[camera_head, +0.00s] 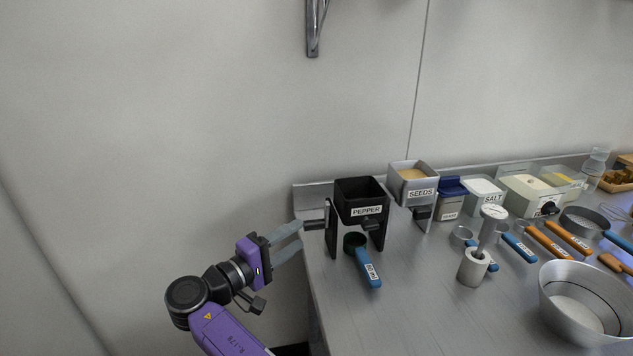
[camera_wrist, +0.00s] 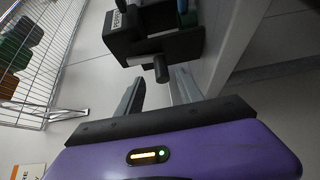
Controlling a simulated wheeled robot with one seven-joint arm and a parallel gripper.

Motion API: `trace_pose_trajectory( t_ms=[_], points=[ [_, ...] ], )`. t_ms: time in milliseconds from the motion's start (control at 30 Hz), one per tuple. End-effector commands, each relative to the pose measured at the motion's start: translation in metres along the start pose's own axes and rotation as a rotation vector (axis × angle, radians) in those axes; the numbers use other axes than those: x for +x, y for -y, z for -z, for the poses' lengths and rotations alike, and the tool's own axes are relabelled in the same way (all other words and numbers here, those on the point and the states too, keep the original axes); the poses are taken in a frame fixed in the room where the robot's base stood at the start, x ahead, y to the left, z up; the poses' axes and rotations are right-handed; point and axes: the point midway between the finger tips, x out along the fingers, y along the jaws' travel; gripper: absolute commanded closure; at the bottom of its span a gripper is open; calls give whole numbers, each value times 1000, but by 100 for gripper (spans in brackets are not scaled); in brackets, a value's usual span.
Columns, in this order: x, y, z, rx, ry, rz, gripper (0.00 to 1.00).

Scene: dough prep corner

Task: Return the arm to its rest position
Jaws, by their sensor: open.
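My arm is purple and black and reaches up from the bottom of the head view, left of the steel counter (camera_head: 410,315). My gripper (camera_head: 300,237) is open, its two grey fingers pointing right toward the counter's left end. The black pepper dispenser (camera_head: 347,189) stands on the counter just right of the fingertips. It also shows beyond the fingers in the wrist view (camera_wrist: 127,45), apart from them as far as I can tell.
A blue-handled scoop (camera_head: 368,268) lies under the pepper dispenser. The seeds dispenser (camera_head: 405,190), a salt tub (camera_head: 484,193), a metal bowl (camera_head: 560,310) and several handled tools stand farther right. A wall bracket (camera_head: 313,30) hangs above. The space left of the counter is clear. A wire rack (camera_wrist: 45,60) shows in the wrist view.

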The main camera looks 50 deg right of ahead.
Motion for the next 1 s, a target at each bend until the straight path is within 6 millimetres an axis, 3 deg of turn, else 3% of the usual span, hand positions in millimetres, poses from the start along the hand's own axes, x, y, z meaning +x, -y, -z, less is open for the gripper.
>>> trace_pose_trajectory(
  t_ms=[500,833,1000],
  points=[
    [0,-3,0,0,-1,0,56],
    [0,-56,0,0,-1,0,56],
    [0,-70,0,0,-1,0,56]
  ],
)
